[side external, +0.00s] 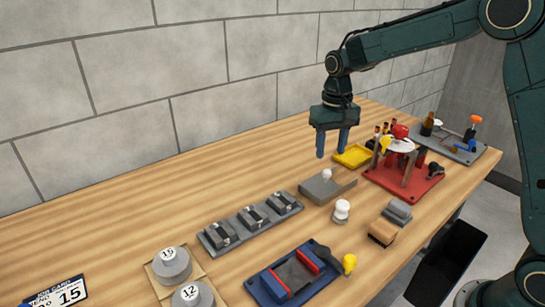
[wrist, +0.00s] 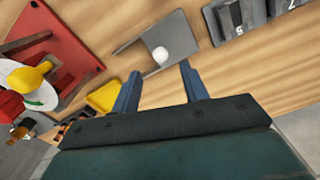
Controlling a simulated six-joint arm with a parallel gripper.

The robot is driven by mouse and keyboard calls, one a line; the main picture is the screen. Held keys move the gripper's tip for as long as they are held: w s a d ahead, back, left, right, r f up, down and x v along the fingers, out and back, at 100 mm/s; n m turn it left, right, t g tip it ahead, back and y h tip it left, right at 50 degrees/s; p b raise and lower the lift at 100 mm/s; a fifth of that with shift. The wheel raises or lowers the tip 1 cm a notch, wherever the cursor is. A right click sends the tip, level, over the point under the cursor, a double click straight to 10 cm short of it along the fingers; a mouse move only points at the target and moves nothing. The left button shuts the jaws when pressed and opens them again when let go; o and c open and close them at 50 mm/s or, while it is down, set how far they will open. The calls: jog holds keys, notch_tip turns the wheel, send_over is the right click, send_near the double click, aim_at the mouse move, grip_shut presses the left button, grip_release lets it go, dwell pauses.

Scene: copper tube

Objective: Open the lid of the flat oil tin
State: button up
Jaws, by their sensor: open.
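A flat grey box with a round white knob on top, which looks like the flat oil tin (side external: 318,190), lies on the wooden bench. Its white knob (side external: 326,174) stands up from it. In the wrist view the grey tin (wrist: 194,45) is ahead of my fingers, with the white knob (wrist: 160,54) just beyond the gap between the fingertips. My gripper (side external: 332,155) points down, open and empty, above and slightly behind the tin in the side view. Both blue fingers show in the wrist view (wrist: 160,72), apart from the knob. I cannot tell a lid seam.
A yellow tray (side external: 353,156) and a red board (side external: 404,184) with a stand lie to the right. A grey switch rail (side external: 251,224) lies to the left. A white-topped stamp (side external: 341,211), a brush (side external: 382,233) and a blue vice (side external: 293,277) are in front.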

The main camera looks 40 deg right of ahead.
aim_at(328, 170)
jog(key=shift+f, duration=3.15)
grip_shut()
